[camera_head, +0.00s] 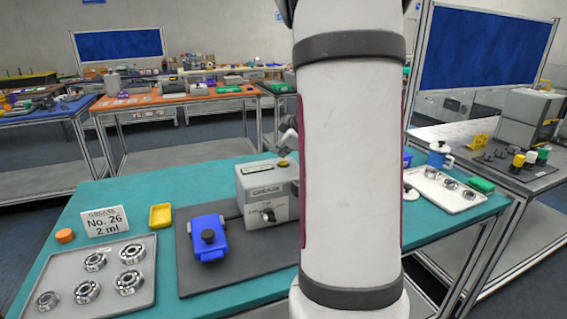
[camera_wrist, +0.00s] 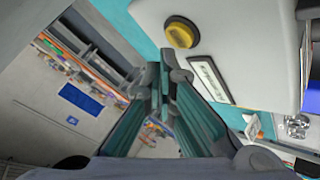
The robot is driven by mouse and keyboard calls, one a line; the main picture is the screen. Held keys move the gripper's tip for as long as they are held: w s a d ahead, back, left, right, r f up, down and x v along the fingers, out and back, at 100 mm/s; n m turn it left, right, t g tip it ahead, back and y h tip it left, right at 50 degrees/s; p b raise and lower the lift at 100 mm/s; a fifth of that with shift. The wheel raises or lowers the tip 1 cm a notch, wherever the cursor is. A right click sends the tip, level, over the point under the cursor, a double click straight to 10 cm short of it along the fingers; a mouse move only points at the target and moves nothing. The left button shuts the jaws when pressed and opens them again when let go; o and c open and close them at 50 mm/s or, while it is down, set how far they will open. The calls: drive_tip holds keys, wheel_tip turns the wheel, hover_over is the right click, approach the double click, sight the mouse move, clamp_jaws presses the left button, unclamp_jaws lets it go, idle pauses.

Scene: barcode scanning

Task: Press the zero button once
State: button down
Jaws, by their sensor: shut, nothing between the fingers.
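A grey machine (camera_head: 267,193) stands on a dark mat on the teal table, left of my arm in the head view. A round yellow button (camera_wrist: 181,33) sits on its top face, beside a small framed display (camera_wrist: 212,80). In the head view the button (camera_head: 284,162) is small, near the machine's back right; no zero marking is readable. My gripper (camera_wrist: 155,82) is shut and empty, with its fingertips beside the machine's top in the wrist view, apart from the button in the picture. In the head view my arm hides most of the gripper.
A blue device (camera_head: 208,238) stands left of the machine. Another bearing tray (camera_head: 440,203) is right of my arm. The mat's front is bare.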

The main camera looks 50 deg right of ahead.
sight(281, 163)
drive_tip(key=shift+r+p, duration=1.2)
drive_tip(key=shift+r, duration=1.3)
drive_tip(key=s+a+r+m+g+y, duration=0.1)
drive_tip(key=a+r+y, duration=0.1)
drive_tip(key=a, duration=1.1)
drive_tip(key=s+a+r+y, duration=0.1)
drive_tip(key=a+r+y, duration=0.15)
drive_tip(key=a, duration=1.05)
drive_tip(key=s+a+f+m+g, duration=0.1)
drive_tip(key=s+a+f+m, duration=0.1)
drive_tip(key=s+a, duration=0.5)
drive_tip(key=s+a+f+m+g+h, duration=0.1)
drive_tip(key=s+a+f+m+g, duration=0.1)
drive_tip(key=s+a, duration=0.5)
drive_tip(key=s, duration=0.4)
drive_tip(key=shift+s+f, duration=0.25)
